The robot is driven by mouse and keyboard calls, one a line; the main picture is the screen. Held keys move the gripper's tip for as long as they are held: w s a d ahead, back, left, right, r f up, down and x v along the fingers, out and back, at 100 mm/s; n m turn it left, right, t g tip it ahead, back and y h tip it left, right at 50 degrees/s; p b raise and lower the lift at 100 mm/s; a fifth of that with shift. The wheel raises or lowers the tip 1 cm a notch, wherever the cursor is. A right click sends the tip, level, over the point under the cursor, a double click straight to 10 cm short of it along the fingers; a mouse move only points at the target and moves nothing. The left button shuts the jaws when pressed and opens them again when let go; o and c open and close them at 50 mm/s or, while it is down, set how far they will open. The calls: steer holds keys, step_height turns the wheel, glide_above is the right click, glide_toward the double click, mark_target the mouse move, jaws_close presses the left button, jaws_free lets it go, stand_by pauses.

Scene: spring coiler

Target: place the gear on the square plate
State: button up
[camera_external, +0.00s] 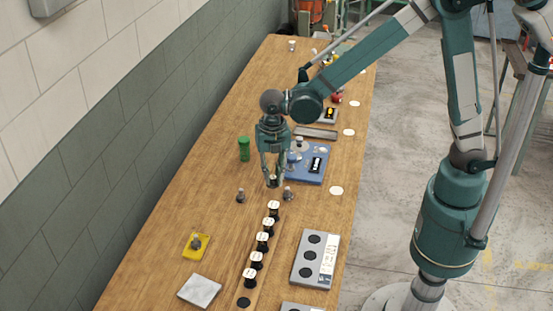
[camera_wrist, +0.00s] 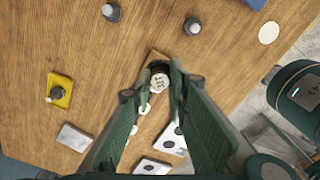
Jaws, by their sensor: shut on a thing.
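My gripper (camera_external: 272,179) points down over the middle of the table, shut on a small black spool with a white marked top (camera_wrist: 160,82). The held spool (camera_external: 273,182) appears just beyond the far end of a row of similar spools. I cannot make out teeth on any piece, so I cannot tell which is the gear. A pale grey square plate (camera_external: 199,290) lies bare at the near left; it also shows in the wrist view (camera_wrist: 74,138). A yellow square plate (camera_external: 201,248) with a grey piece on it lies farther back; it also shows in the wrist view (camera_wrist: 60,90).
Several black spools with white tops (camera_external: 262,241) stand in a row. Grey knobs (camera_external: 240,195) and (camera_external: 288,194) flank my gripper. A green canister (camera_external: 244,148), a blue plate (camera_external: 310,170) and a grey panel with dark holes (camera_external: 316,259) are nearby. The left strip of table is mostly clear.

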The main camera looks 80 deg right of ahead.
steer(key=w+a+n+p, duration=0.1)
steer(key=w+a+n, duration=0.1)
steer(key=w+a, duration=0.5)
steer(key=w+a+n+p, duration=0.1)
steer(key=w+a+n, duration=0.2)
steer(key=a, duration=0.8)
steer(key=w+a+f+n, duration=0.1)
steer(key=a+n, duration=0.1)
steer(key=a, duration=1)
steer(key=w+a+n+p, duration=0.1)
steer(key=w+a+n, duration=0.1)
steer(key=a, duration=0.9)
steer(key=shift+w+a+f+n, duration=0.25)
steer(key=shift+a+f+n, duration=0.05)
steer(key=shift+a+f, duration=0.1)
steer(key=shift+f, duration=0.1)
glide_above(200, 290)
steer(key=shift+f, duration=3)
steer(key=shift+f+p, duration=0.3)
steer(key=shift+f, duration=1.6)
steer(key=shift+f, duration=0.2)
